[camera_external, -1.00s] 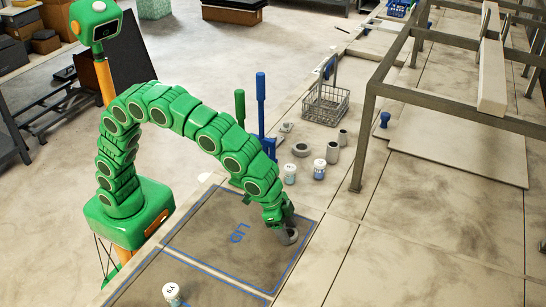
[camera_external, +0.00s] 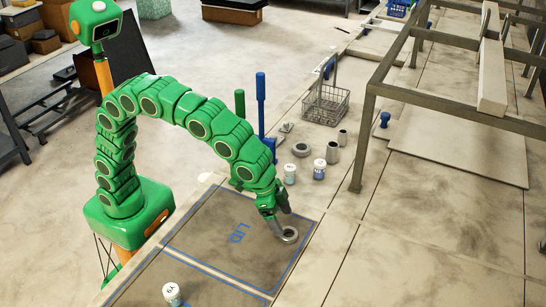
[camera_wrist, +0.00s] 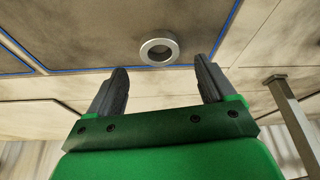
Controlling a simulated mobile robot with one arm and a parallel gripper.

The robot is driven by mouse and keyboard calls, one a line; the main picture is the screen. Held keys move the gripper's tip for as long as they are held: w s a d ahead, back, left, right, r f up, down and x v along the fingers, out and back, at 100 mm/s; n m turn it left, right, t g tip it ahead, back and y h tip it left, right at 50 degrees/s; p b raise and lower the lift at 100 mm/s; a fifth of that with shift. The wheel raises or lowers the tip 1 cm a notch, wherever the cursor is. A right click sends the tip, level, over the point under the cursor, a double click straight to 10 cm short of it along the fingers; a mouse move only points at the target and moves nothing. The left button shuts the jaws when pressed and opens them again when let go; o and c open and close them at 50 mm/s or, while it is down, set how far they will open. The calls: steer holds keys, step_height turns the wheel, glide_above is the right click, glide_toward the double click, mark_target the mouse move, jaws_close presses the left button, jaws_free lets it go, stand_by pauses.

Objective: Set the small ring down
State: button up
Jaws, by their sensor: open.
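The small ring (camera_external: 289,235) is a grey metal ring lying flat on the dark surface inside the blue outline marked "LID", close to its right edge. It also shows in the wrist view (camera_wrist: 159,51), ahead of the fingertips, with its inner edge near the blue line. My gripper (camera_external: 281,222) is open and empty, just above and behind the ring. In the wrist view the two dark fingers (camera_wrist: 160,80) stand wide apart and the ring lies beyond them, apart from both.
A second, larger-looking ring (camera_external: 300,149), two white-lidded jars (camera_external: 319,169), grey cylinders (camera_external: 333,152) and a wire basket (camera_external: 325,103) stand farther back. Another jar (camera_external: 171,293) stands at the front. A metal frame (camera_external: 362,140) rises at right. The outlined area around the ring is clear.

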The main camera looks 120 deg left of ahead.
steer(key=v, duration=0.6)
steer(key=s+f+g, duration=0.2)
steer(key=s+f, duration=0.1)
steer(key=s, duration=1.3)
steer(key=s+f+m+g, duration=0.1)
steer(key=s+f+g, duration=0.1)
steer(key=s, duration=1.5)
steer(key=s+d+f+m+g, duration=0.1)
steer(key=s+f, duration=0.4)
steer(key=s, duration=1.1)
steer(key=shift+s+g+h, duration=0.35)
steer(key=shift+g+h, duration=0.05)
steer(key=shift+g, duration=0.2)
steer(key=shift+d, duration=0.1)
